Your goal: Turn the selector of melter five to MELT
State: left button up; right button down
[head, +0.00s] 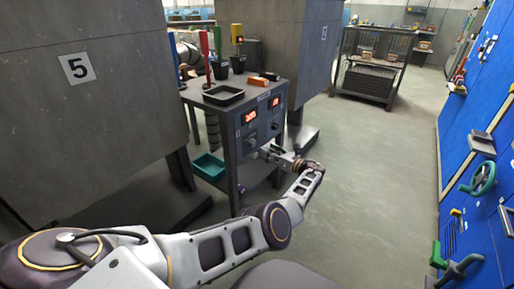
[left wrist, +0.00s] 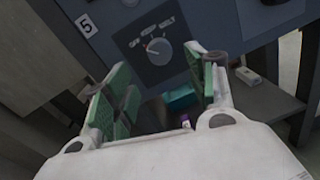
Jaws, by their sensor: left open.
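The control cabinet (head: 238,160) has two red displays, with a dark knob under each. In the left wrist view, a round grey selector knob (left wrist: 158,52) sits on a dark plate, with small white position words in an arc above it. The last word at the right looks like MELT. A small "5" label (left wrist: 86,25) is left of the plate. The knob's pointer seems turned to the left, but this is too small to be sure. My left gripper (left wrist: 162,78) is open and empty, its green pads apart, in front of and below the knob, not visibly touching it. My right gripper is out of view.
A large grey melter with a "5" sign (head: 77,67) stands left of the cabinet. A black tray (head: 223,95) and cups are on the cabinet top. A teal bin (head: 209,166) sits low at its left. The floor to the right is clear, up to a blue tool wall (head: 480,120).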

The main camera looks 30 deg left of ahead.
aim_at(254, 145)
pick_arm(q)
jog(key=shift+w+a+b, duration=0.2)
jog(key=shift+a+b, duration=0.05)
jog(key=shift+a, duration=0.95)
jog(key=shift+w+a+b, duration=0.15)
jog(key=shift+a+b, duration=0.1)
jog(key=shift+a, duration=0.95)
jog(key=shift+w+a+b, duration=0.2)
jog(key=shift+a+b, duration=0.05)
jog(key=shift+a, duration=0.95)
jog(key=shift+c, duration=1.2)
jog(key=c, duration=0.8)
